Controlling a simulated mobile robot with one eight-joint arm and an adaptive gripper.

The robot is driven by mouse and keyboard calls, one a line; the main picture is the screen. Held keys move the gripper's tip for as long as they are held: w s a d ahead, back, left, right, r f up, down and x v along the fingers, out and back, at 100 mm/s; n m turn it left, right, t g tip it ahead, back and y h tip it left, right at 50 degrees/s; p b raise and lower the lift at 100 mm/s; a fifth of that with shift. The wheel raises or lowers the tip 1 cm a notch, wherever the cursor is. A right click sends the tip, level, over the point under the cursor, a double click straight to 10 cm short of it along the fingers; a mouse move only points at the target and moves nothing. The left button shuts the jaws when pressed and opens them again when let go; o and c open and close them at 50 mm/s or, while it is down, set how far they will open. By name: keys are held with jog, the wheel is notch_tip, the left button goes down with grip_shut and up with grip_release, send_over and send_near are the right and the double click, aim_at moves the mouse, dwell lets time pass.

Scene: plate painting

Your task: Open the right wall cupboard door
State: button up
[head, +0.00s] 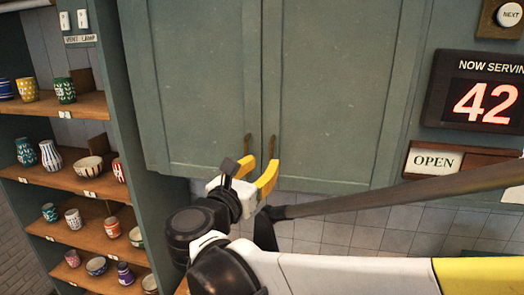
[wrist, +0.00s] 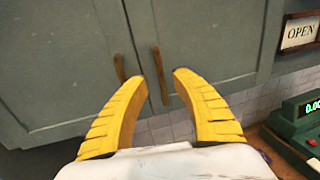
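The right wall cupboard door (head: 335,90) is green-grey and closed, flush with the left door (head: 205,80). Its brown upright handle (head: 272,146) is at its lower left edge, and shows in the wrist view (wrist: 160,76). The left door's handle (wrist: 119,68) is just left of it. My gripper (head: 260,166) is open and empty, just below the two handles in the head view. In the wrist view its yellow fingers (wrist: 148,77) are spread, with the right handle between the tips in the picture. I see no clear contact; the depth gap is hard to tell.
Open shelves (head: 75,180) with several painted cups and bowls stand at the left. An OPEN sign (head: 434,161) and a red number display (head: 485,100) are on the right. A green register (wrist: 300,125) sits on a counter at the lower right. Tiled wall shows below the cupboard.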

aim_at(270, 156)
jog(key=p+x, duration=0.1)
jog(key=x, duration=0.5)
jog(key=shift+s, duration=0.1)
grip_shut()
